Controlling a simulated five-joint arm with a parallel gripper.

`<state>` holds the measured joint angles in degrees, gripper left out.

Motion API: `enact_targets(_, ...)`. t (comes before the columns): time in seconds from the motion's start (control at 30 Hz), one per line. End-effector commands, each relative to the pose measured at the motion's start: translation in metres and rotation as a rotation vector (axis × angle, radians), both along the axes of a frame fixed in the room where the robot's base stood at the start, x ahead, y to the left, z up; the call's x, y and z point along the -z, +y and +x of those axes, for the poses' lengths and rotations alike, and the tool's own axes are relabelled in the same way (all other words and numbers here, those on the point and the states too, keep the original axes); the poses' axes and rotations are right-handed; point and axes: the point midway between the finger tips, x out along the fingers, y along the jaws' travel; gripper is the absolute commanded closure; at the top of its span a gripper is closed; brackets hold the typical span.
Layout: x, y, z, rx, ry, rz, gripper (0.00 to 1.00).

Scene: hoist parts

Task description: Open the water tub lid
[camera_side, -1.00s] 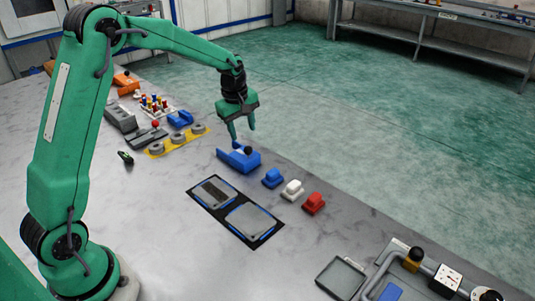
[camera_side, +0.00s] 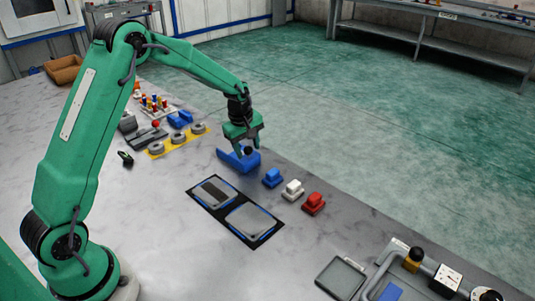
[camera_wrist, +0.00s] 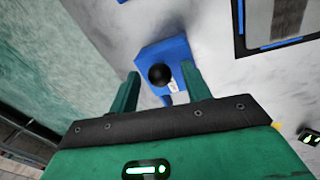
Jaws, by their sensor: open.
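The blue tub (camera_side: 230,159) stands on the grey table beyond the dark mat. A round black knob (camera_side: 248,151) sits on it; the knob also shows in the wrist view (camera_wrist: 158,75), on the blue top (camera_wrist: 172,52). I cannot tell the lid apart from the tub's body. My green gripper (camera_side: 245,147) is right over the tub and points down. Its jaws are open, with the knob between the two fingers in the wrist view and a gap visible on each side. The gripper hides part of the tub in the side view.
Small blue (camera_side: 272,178), white (camera_side: 292,190) and red (camera_side: 313,203) blocks stand in a row to the right. A black mat (camera_side: 262,240) with two grey plates lies nearer me. A yellow strip (camera_side: 182,143) with grey rings lies left. The table's far edge is close behind the tub.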

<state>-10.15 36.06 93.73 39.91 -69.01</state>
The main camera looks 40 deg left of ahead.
Motion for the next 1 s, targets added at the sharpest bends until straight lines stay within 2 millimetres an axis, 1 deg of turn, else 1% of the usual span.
enact_targets(0.07, 0.0, 0.0, 0.0, 0.0, 0.0, 0.0, 0.52)
enact_targets(0.17, 0.0, 0.0, 0.0, 0.0, 0.0, 0.0, 0.7)
enact_targets(0.3, 0.0, 0.0, 0.0, 0.0, 0.0, 0.0, 0.97)
enact_targets(0.33, 0.0, 0.0, 0.0, 0.0, 0.0, 0.0, 1.0)
enact_targets(0.47, 0.0, 0.001, 0.0, 0.0, 0.001, 0.0, 1.0)
enact_targets(0.53, 0.0, 0.005, 0.0, -0.001, 0.002, 0.001, 1.0)
enact_targets(0.7, -0.001, 0.026, 0.0, -0.004, 0.006, 0.007, 1.0)
enact_targets(0.8, -0.001, 0.035, -0.001, -0.005, 0.007, 0.009, 1.0)
enact_targets(1.0, -0.001, 0.036, -0.001, -0.003, 0.009, 0.01, 1.0)
